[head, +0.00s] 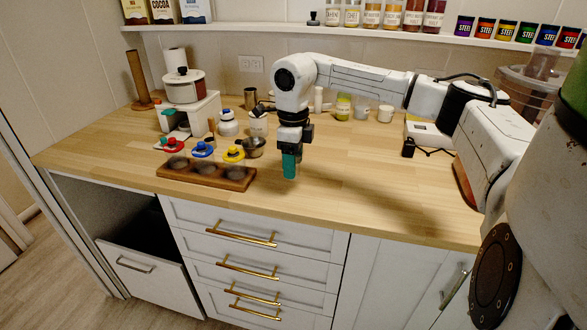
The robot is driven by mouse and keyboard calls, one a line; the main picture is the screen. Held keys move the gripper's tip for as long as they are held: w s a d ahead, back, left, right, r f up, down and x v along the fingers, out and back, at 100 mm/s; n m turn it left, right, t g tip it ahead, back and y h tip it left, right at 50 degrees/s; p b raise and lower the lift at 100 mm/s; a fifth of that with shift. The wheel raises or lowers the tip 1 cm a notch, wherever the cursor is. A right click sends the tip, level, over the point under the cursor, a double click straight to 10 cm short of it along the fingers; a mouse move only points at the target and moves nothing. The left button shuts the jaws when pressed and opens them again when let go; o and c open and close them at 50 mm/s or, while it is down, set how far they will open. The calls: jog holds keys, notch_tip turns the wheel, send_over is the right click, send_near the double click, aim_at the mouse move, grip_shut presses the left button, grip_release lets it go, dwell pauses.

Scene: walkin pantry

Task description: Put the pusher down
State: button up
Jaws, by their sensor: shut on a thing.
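My gripper (292,149) points straight down over the wooden countertop (340,185). It is shut on a teal, upright, block-like thing (290,166), which I take to be the pusher. Its lower end is close to the counter surface; I cannot tell whether it touches. The gripper's fingers are small in this view and partly merge with the dark wrist.
A wooden board with round wells (243,184) lies to the left. Red (173,145), blue (202,149) and yellow (233,153) items sit behind it, with a metal bowl (251,147). Jars (343,107) stand behind my arm.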

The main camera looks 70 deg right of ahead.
jog(key=shift+f, duration=1.3)
jog(key=shift+s+f, duration=0.1)
jog(key=shift+f, duration=0.05)
jog(key=o, duration=1)
jog(key=shift+o, duration=0.2)
notch_tip(320, 180, up, 12)
jog(key=shift+r, duration=0.2)
